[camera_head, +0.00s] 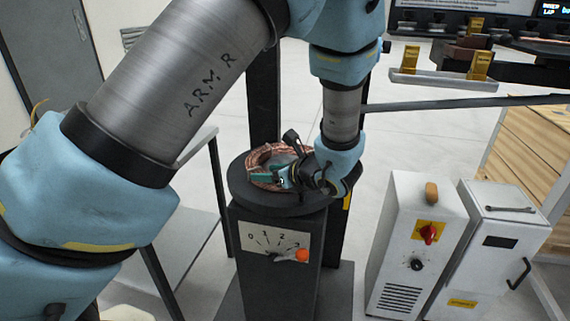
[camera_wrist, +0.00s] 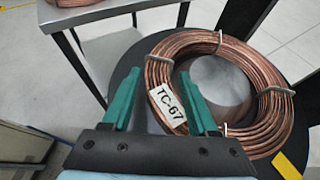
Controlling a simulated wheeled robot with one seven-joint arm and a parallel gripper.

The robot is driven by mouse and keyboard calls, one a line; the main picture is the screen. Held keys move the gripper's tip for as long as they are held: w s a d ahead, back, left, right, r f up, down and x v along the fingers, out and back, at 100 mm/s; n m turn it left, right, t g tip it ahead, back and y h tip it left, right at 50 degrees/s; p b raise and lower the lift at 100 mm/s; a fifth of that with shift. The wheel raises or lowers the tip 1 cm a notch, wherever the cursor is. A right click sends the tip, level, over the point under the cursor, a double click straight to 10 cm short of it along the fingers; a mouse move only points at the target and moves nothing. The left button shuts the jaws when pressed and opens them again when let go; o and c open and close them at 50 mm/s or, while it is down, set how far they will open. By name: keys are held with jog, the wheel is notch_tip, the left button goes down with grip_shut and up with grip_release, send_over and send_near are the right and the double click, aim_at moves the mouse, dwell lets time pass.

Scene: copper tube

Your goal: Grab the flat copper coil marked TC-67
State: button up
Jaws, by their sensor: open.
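The flat copper coil (camera_wrist: 257,65) lies flat on a round dark turntable (camera_wrist: 296,143), bound by several metal ties. Its white tag (camera_wrist: 166,105) reads TC-67 in the wrist view. In the head view the coil (camera_head: 256,158) sits on the dark round top (camera_head: 240,190) of a pedestal, partly hidden by my gripper. My gripper (camera_wrist: 157,90) is open, with two green fingers. In the wrist view the right finger overlaps the coil's near-left part beside the tag, and the left finger is outside the coil. I cannot tell whether either finger touches it.
The pedestal has a dial (camera_head: 274,243) and an orange knob. A grey side table (camera_wrist: 82,22) stands left of it, with another copper coil (camera_wrist: 75,3) at the wrist view's top edge. White cabinets (camera_head: 415,240) and a wooden crate (camera_head: 530,140) stand to the right.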

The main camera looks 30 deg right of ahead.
aim_at(258, 171)
jog(key=x, duration=0.4)
jog(key=shift+a+p, duration=0.1)
jog(key=shift+p, duration=0.2)
jog(key=shift+c, duration=0.3)
grip_shut()
jog(key=shift+r, duration=0.15)
dwell(0.6)
